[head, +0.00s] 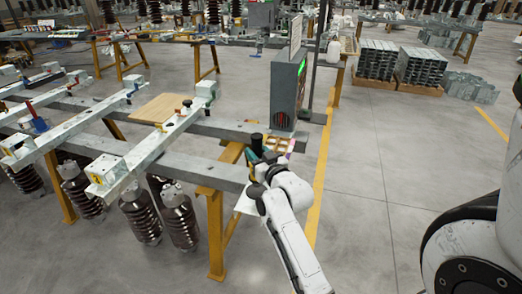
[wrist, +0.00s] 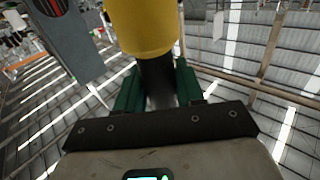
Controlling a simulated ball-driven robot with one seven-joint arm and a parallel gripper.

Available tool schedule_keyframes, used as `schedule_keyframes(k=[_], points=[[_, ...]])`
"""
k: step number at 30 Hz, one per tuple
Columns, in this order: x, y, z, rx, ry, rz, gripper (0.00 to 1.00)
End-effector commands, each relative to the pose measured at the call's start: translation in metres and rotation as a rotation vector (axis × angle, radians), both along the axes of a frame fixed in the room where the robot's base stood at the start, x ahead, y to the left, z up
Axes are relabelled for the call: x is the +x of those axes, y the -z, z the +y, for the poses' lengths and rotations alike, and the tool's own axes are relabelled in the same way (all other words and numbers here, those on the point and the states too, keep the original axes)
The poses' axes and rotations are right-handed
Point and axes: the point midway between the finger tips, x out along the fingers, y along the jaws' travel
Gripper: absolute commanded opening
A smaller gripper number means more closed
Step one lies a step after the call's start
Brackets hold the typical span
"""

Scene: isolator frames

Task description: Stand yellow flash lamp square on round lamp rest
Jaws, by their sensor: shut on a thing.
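The yellow flash lamp (wrist: 142,25) shows large in the wrist view, with a yellow head and a dark handle (wrist: 157,80). My gripper (wrist: 158,95) is shut on that dark handle, with a green finger on each side. In the head view my gripper (head: 262,160) is over the right end of the grey beam bench, and the lamp there is small and mostly hidden by it. The lamp's far end is cut off in the wrist view. I cannot make out the round lamp rest in either view.
A grey cabinet (head: 287,92) with a green display stands just behind my gripper. A small tray (head: 279,143) with coloured items lies at its foot. Long grey beams on yellow legs (head: 215,235) fill the left. Open floor (head: 390,200) lies to the right.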

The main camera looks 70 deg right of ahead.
Motion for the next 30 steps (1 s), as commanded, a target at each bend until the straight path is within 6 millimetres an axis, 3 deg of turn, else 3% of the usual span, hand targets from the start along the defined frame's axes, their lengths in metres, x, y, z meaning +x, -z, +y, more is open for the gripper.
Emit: schedule_keyframes(k=[2,10,23,24,30], points=[[0.003,-0.001,-0.002,-0.008,0.001,-0.006,0.00],[0.004,0.029,-0.003,-0.006,0.002,-0.005,0.00],[0.004,0.035,-0.002,-0.008,0.001,-0.006,0.00],[0.004,0.038,-0.002,0.000,0.000,0.000,0.41],[0.004,0.038,-0.002,0.000,0.000,0.000,0.60]])
